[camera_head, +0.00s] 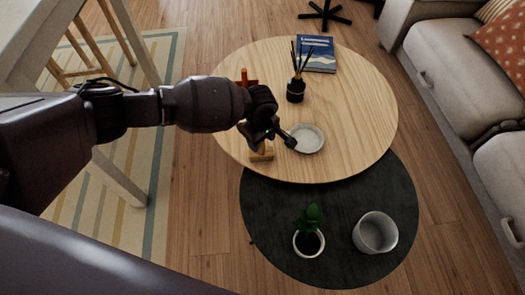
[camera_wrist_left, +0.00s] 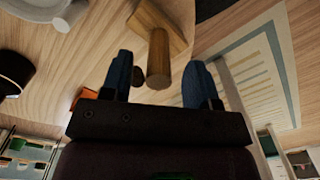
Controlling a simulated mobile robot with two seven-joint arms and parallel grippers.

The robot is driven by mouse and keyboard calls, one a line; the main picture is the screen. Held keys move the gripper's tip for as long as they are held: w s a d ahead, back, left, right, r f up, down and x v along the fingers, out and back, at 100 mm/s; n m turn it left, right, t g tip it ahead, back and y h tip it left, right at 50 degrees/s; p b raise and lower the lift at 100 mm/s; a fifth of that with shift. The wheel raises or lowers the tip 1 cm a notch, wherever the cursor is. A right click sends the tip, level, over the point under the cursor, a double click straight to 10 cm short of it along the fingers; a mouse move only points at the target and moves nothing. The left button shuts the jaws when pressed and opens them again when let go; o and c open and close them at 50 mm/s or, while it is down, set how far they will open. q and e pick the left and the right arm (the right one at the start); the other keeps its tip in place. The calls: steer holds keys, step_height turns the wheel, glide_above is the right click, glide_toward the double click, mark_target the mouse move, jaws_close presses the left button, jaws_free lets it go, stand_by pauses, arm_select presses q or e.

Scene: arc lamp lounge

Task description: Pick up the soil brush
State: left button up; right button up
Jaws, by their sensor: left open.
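A light-wood piece with a round post or handle on a flat block (camera_wrist_left: 158,58) lies in front of my left gripper in the left wrist view; it looks like the soil brush, but I cannot be sure. In the head view its block (camera_head: 262,154) shows on the round wooden table (camera_head: 350,105), partly hidden by my gripper. My left gripper (camera_head: 273,138) is open and empty above the table. In the left wrist view its blue-grey fingers (camera_wrist_left: 158,80) are apart, with the post's end between or just beyond them. My right gripper is not in view.
A pale dish (camera_head: 308,139) is close to the gripper. A black reed diffuser (camera_head: 296,91), a blue book (camera_head: 316,53) and an orange object (camera_head: 244,80) are farther back. A potted plant (camera_head: 309,238) and a grey pot (camera_head: 375,233) stand on the lower black table (camera_head: 345,268). A sofa (camera_head: 455,75) is right.

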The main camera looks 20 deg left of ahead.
mark_target(261, 146)
arm_select(q)
step_height(261, 146, down, 3)
steer(key=shift+f+b, duration=0.1)
steer(key=shift+b, duration=0.3)
steer(key=shift+f, duration=0.1)
steer(key=c, duration=0.9)
jaws_close()
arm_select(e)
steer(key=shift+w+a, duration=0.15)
